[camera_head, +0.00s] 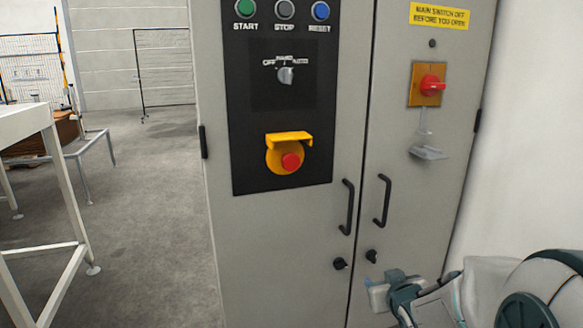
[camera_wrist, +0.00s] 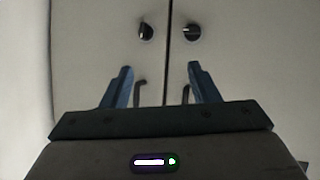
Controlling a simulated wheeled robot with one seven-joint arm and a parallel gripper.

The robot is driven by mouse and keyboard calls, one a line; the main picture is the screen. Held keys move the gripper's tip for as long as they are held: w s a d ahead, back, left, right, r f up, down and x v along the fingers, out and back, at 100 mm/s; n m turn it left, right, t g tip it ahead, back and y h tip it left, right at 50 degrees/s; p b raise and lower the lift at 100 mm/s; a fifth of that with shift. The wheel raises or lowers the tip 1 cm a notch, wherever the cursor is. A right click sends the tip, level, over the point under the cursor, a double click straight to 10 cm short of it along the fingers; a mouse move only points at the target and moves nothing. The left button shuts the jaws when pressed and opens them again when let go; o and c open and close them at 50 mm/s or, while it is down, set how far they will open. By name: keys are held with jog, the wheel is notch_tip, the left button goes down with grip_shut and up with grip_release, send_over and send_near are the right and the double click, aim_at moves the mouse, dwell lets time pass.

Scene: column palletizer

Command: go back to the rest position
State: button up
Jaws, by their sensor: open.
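My gripper (camera_wrist: 160,82) is open and empty in the wrist view, its two fingers apart in front of the cabinet doors. In the head view my gripper (camera_head: 378,284) is at the lower right, near the lower part of the grey cabinet (camera_head: 275,245). Two black knobs show on the doors, the left knob (camera_head: 340,264) and the right knob (camera_head: 371,256). Both also show beyond the fingertips in the wrist view, the left one (camera_wrist: 146,31) and the right one (camera_wrist: 192,32). I cannot tell the exact gap to the doors.
The cabinet has door handles (camera_head: 347,207), a black control panel (camera_head: 282,110) with an emergency stop (camera_head: 290,161), and a red main switch (camera_head: 431,85). A white table frame (camera_head: 50,170) stands at the left. The grey floor (camera_head: 150,220) between them is clear.

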jog(key=s+a+r+m+g+p, duration=0.1)
jog(key=s+a+r+g+p, duration=0.2)
jog(key=s+r+g+p, duration=0.2)
jog(key=s+a+r+m+g+p, duration=0.1)
jog(key=s+a+r+g+p, duration=0.2)
jog(key=s+r+p, duration=0.8)
jog(key=s+r+g, duration=0.1)
jog(key=s+r, duration=0.1)
jog(key=s, duration=0.3)
jog(key=shift+a+r+g, duration=0.2)
jog(key=shift+r+g, duration=0.05)
jog(key=shift+g, duration=0.15)
